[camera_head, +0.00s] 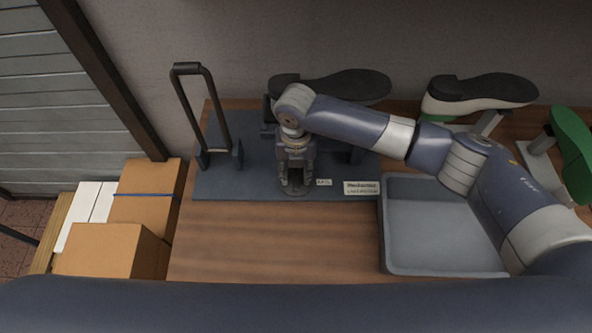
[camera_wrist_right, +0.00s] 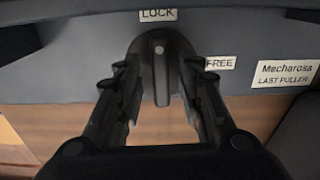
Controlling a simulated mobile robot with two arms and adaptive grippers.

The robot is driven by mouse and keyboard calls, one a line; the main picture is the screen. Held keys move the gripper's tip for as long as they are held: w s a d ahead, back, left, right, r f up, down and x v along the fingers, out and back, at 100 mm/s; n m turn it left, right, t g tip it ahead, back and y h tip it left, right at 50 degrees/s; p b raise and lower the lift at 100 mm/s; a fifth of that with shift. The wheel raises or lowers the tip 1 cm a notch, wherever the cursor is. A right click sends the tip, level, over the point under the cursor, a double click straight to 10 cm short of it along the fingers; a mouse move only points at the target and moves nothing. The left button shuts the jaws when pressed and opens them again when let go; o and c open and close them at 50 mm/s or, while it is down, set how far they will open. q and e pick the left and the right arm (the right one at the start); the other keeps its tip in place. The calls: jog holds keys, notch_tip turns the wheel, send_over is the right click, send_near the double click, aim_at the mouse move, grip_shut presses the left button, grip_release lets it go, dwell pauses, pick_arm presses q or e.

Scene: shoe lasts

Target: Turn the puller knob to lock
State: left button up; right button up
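The puller knob (camera_wrist_right: 161,72) is a dark round knob with a raised grip bar and a small pale dot, on the front of the dark last puller base (camera_head: 230,186). The LOCK label (camera_wrist_right: 158,15) is above it in the right wrist view and the FREE label (camera_wrist_right: 219,63) is to its right. The dot lies on the LOCK side. My right gripper (camera_wrist_right: 158,75) is over the knob, with its open fingers on either side of the grip bar; contact is not clear. It also shows in the head view (camera_head: 296,180). My left gripper is not in view.
A black U-shaped handle (camera_head: 190,70) stands at the base's left. A shoe (camera_head: 355,85) is at the back behind my right arm. A grey tray (camera_head: 388,235) lies right of the base. Boxes (camera_head: 110,250) stand at left. The wooden table front (camera_head: 270,245) is clear.

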aim_at(296, 175)
notch_tip(296, 175, up, 12)
dwell(0.7)
